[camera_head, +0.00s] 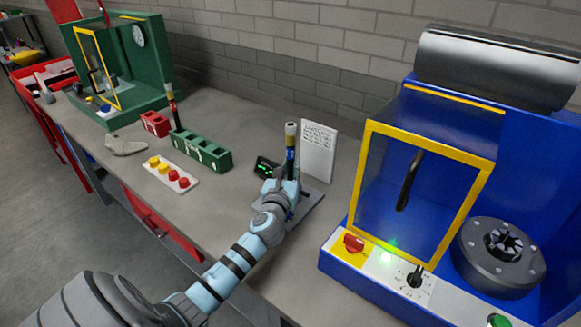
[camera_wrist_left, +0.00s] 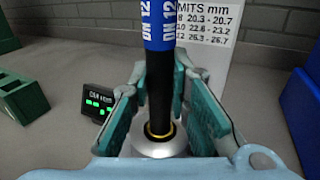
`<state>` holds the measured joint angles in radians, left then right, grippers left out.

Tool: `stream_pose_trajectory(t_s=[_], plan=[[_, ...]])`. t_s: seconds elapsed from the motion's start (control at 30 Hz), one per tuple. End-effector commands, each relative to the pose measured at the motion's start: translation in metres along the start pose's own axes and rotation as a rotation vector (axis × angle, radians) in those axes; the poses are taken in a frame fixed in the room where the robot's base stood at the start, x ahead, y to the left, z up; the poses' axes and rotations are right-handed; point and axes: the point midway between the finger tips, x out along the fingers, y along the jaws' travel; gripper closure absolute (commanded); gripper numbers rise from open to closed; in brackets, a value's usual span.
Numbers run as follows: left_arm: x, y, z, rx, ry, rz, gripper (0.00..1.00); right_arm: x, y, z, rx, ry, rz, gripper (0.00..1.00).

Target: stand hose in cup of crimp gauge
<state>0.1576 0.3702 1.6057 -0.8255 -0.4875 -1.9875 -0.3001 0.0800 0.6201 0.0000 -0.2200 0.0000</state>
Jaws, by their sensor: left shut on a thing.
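The hose (camera_head: 291,140) is black with a blue band marked "DN 12" and a pale metal end on top. It stands upright at the crimp gauge (camera_head: 309,203), a grey base with a small black display (camera_head: 266,167) showing green digits. In the left wrist view, the hose (camera_wrist_left: 160,92) runs down to a yellow ring at the round silver cup (camera_wrist_left: 160,146); its lower end appears to be inside the cup, but the depth is hidden. My left gripper (camera_head: 284,188) is shut on the hose low down, just above the cup. My right gripper is not in view.
A white limits card (camera_head: 318,150) stands behind the gauge. The blue crimping machine (camera_head: 395,190) with a clear guard is to the right. A green block rack (camera_head: 201,150), a button panel (camera_head: 169,175) and a green machine (camera_head: 140,65) are to the left. Bench between is clear.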

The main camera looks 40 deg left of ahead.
Motion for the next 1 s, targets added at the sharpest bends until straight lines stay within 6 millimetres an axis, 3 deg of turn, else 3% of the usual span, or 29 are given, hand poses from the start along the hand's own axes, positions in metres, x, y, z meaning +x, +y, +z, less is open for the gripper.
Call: stream_pose_trajectory(t_s=[0.03,0.07,0.2,0.57,0.9,1.0], plan=[[0.0,0.0,0.001,0.0,-0.002,0.0,1.0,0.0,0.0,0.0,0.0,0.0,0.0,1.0],[0.0,0.0,0.001,0.0,-0.002,0.0,0.78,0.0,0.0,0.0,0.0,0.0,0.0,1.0],[0.0,0.0,0.001,0.0,-0.001,0.0,0.6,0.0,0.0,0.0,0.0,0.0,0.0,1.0],[-0.008,0.0,-0.001,0.0,0.001,0.0,0.6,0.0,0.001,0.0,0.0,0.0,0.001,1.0],[-0.095,0.0,-0.001,-0.001,0.002,-0.001,0.6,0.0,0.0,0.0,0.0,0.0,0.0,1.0],[-0.112,0.0,-0.001,-0.001,0.001,-0.001,0.6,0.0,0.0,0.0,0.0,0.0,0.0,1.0]])
